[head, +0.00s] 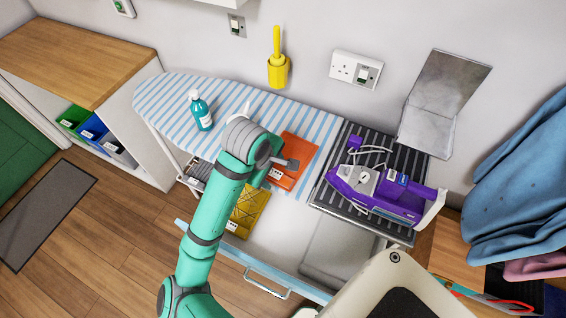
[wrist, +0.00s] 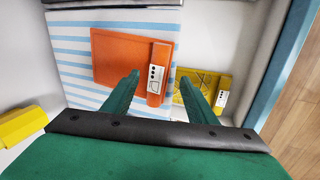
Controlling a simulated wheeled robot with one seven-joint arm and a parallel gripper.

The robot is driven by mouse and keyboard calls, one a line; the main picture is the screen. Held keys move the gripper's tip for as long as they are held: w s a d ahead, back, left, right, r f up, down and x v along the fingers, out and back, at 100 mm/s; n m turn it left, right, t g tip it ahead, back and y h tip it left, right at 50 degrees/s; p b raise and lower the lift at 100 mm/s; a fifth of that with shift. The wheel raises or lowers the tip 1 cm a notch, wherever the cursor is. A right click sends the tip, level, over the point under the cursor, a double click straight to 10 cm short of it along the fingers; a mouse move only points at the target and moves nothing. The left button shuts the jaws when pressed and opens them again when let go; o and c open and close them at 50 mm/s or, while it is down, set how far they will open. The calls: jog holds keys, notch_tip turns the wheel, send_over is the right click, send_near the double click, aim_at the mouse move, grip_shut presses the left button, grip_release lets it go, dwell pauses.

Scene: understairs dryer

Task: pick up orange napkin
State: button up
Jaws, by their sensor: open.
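The orange napkin (head: 298,149) lies flat on the striped ironing board, near its right end and front edge. In the wrist view the napkin (wrist: 118,57) is a flat orange rectangle with a folded strip and a white label along one edge. My gripper (wrist: 158,79) is open and empty, with its two fingers pointing at that labelled edge. The fingers appear on either side of the label in the picture; I cannot tell how far above it they are. In the head view my gripper (head: 288,162) is beside the napkin, partly hidden by my arm.
The ironing board (head: 165,90) also bears a teal bottle (head: 202,113). A yellow labelled item (head: 250,208) lies lower, in front of the board. A purple iron (head: 385,195) stands on the dark striped rest at right. A yellow brush holder (head: 278,70) hangs on the wall.

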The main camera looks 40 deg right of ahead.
aim_at(276, 177)
jog(key=x, duration=0.5)
jog(key=shift+w, duration=0.25)
jog(key=shift+s+d, duration=0.15)
jog(key=shift+s, duration=0.1)
jog(key=shift+w+a, duration=0.1)
jog(key=shift+a, duration=0.2)
jog(key=c, duration=0.9)
jog(key=shift+c, duration=1.2)
